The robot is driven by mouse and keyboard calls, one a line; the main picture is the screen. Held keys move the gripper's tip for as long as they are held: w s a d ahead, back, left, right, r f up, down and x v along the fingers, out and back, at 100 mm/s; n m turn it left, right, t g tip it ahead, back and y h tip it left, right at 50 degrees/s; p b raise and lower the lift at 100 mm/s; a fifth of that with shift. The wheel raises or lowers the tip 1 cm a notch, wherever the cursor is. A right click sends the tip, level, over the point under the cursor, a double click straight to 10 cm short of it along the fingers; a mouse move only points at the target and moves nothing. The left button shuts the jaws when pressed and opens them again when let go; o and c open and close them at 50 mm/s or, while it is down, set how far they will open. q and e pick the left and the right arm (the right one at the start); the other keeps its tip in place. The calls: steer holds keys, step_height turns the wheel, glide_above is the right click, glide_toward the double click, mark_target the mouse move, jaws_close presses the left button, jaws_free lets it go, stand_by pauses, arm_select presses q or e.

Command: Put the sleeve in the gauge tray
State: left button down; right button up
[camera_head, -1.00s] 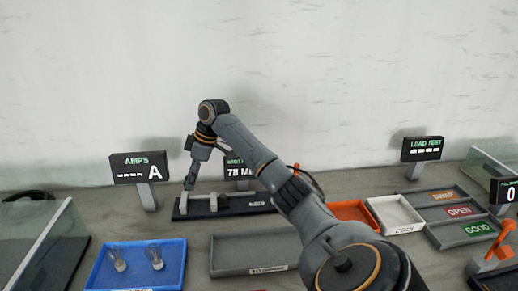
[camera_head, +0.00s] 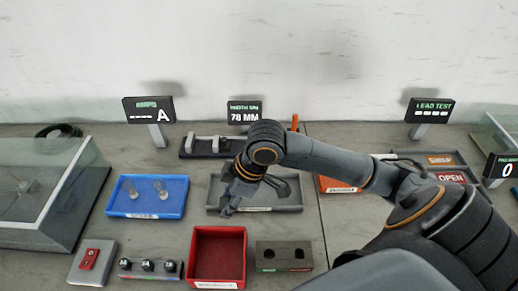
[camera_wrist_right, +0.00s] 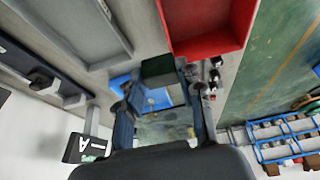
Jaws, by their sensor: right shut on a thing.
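My right gripper (camera_head: 228,208) reaches in from the right and points down at the left front part of a grey tray (camera_head: 286,207) with a label on its front, which I take for the gauge tray. In the right wrist view it is shut on a dark, blocky piece (camera_wrist_right: 157,68), likely the sleeve, between its fingertips. The head view does not show this piece clearly. The grey tray also shows in the wrist view (camera_wrist_right: 72,28), beside the held piece. My arm covers part of the tray. My left gripper is not in view.
A red bin (camera_head: 217,232) stands just in front of the gripper, with a dark two-slot block (camera_head: 284,256) beside it. A blue tray (camera_head: 148,209) with two clear pieces lies left. The black measuring fixture (camera_head: 210,155) is behind, before the 78 MM display (camera_head: 244,113).

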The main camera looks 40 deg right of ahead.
steer(key=w+d+f, duration=0.2)
steer(key=w+f, duration=0.1)
steer(key=w+d+f+p, duration=0.1)
steer(key=w+d+f, duration=0.1)
steer(key=w+d, duration=0.1)
steer(key=w+d+f+p, duration=0.1)
steer(key=w+d+f, duration=0.1)
steer(key=w+f, duration=0.1)
steer(key=shift+w+d+f, duration=0.2)
steer(key=shift+w+f, duration=0.1)
steer(key=shift+w, duration=0.3)
steer(key=shift+w+d+f, duration=0.25)
steer(key=shift+w+f, duration=0.05)
steer(key=shift+f, duration=0.15)
step_height(320, 180, down, 3)
steer(key=shift+p, duration=0.7)
steer(key=shift+d+f, duration=0.1)
steer(key=shift+f, duration=0.1)
steer(key=o, duration=0.9)
steer(key=shift+f, duration=0.1)
steer(key=shift+o, duration=0.2)
